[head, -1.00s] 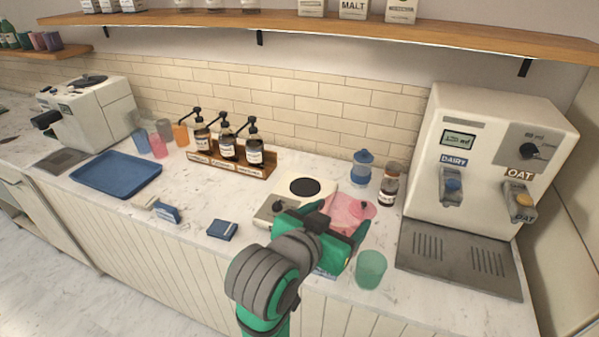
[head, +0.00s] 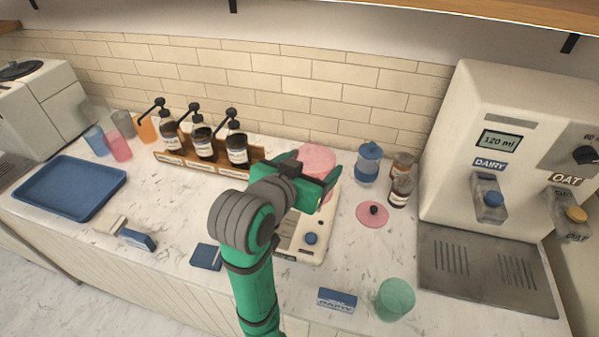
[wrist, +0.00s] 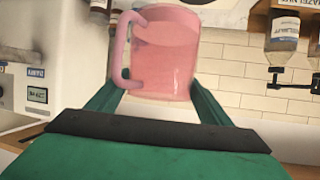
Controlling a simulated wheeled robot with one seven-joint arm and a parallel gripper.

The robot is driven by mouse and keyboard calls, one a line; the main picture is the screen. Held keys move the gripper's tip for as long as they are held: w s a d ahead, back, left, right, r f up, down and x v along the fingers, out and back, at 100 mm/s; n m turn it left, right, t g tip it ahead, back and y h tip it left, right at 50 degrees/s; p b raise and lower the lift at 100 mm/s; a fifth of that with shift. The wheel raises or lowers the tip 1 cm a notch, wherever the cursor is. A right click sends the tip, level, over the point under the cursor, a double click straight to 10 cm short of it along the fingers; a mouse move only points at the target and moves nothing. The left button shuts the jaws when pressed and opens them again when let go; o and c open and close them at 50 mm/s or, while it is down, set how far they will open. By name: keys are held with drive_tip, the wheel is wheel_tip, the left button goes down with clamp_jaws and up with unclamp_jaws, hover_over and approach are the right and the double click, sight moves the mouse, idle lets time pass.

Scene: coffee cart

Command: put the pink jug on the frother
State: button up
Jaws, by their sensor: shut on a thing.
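The pink jug (head: 317,158) is see-through and held in my gripper (head: 313,181). In the wrist view the jug (wrist: 165,55) sits between the two green fingers, its handle at the left; that picture is upside down. The frother (head: 298,243) is a white box with a blue knob at its front. The jug is over the back part of the frother, where the dark round plate is hidden by the jug and my gripper. I cannot tell whether the jug touches the plate.
A syrup rack (head: 180,165) stands close on the left.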

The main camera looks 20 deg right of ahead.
sight(308, 158)
drive_tip(key=w, duration=0.1)
drive_tip(key=w+f, duration=0.1)
drive_tip(key=w, duration=0.1)
drive_tip(key=w+d+f, duration=0.1)
drive_tip(key=w, duration=0.1)
drive_tip(key=shift+f, duration=0.25)
drive_tip(key=shift+w+d+f, duration=0.1)
drive_tip(key=shift+w+f, duration=0.8)
drive_tip(key=shift+f, duration=0.6)
drive_tip(key=shift+w+d+f, duration=0.1)
drive_tip(key=shift+w+f, duration=0.85)
drive_tip(key=shift+f, duration=0.6)
drive_tip(key=shift+w+d+f, duration=0.1)
drive_tip(key=shift+w+f, duration=0.8)
drive_tip(key=shift+f, duration=0.6)
drive_tip(key=shift+f, duration=0.1)
drive_tip(key=o, duration=2.1)
drive_tip(key=shift+f, duration=0.1)
drive_tip(key=shift+c, duration=0.2)
